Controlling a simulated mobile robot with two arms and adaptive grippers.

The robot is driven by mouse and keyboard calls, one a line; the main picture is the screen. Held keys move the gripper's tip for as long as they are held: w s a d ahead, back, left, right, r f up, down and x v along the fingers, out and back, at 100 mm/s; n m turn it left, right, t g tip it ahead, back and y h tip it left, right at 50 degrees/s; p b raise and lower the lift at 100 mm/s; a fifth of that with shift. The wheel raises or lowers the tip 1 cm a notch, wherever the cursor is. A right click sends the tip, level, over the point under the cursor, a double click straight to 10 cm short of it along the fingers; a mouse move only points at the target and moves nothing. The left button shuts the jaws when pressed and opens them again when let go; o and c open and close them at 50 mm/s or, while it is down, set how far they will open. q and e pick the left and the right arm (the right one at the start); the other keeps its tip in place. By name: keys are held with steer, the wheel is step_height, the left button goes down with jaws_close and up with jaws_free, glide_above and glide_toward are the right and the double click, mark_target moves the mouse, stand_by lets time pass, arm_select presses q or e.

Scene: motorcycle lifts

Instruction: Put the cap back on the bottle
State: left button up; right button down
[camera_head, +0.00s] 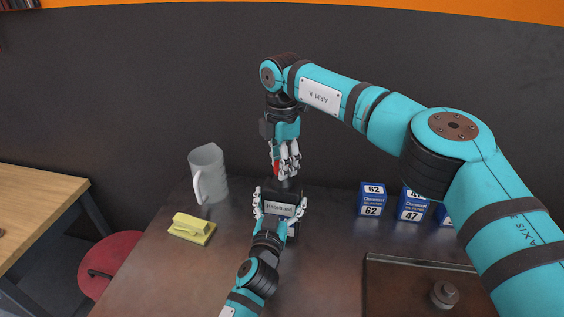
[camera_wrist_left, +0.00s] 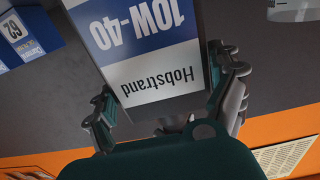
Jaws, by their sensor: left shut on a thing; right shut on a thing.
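A dark oil bottle (camera_head: 281,189) stands on the brown bench; its label, reading Hobstrand and 10W-40, fills the middle of the left wrist view (camera_wrist_left: 150,50). My left gripper (camera_head: 280,209) is shut on the bottle, with a finger on each side; its fingers also flank the bottle in the left wrist view (camera_wrist_left: 168,88). A red cap (camera_head: 277,169) shows between the fingers of my right gripper (camera_head: 287,165), which is shut on it and points down, just above the bottle's top. The bottle's mouth is hidden, so I cannot tell whether cap and bottle touch.
A grey jug (camera_head: 209,172) and a yellow brush-like block (camera_head: 191,229) stand left of the bottle. Blue-and-white filter boxes (camera_head: 372,201) stand to the right. A dark tray (camera_head: 400,265) with a round metal part (camera_head: 444,294) lies front right. A red stool (camera_head: 112,268) is beside the bench.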

steer(key=shift+m, duration=0.9)
steer(key=c, duration=0.8)
jaws_free()
steer(key=shift+r, duration=0.1)
step_height(320, 180, up, 12)
arm_select(q)
steer(key=o, duration=2)
steer(key=shift+o, duration=0.2)
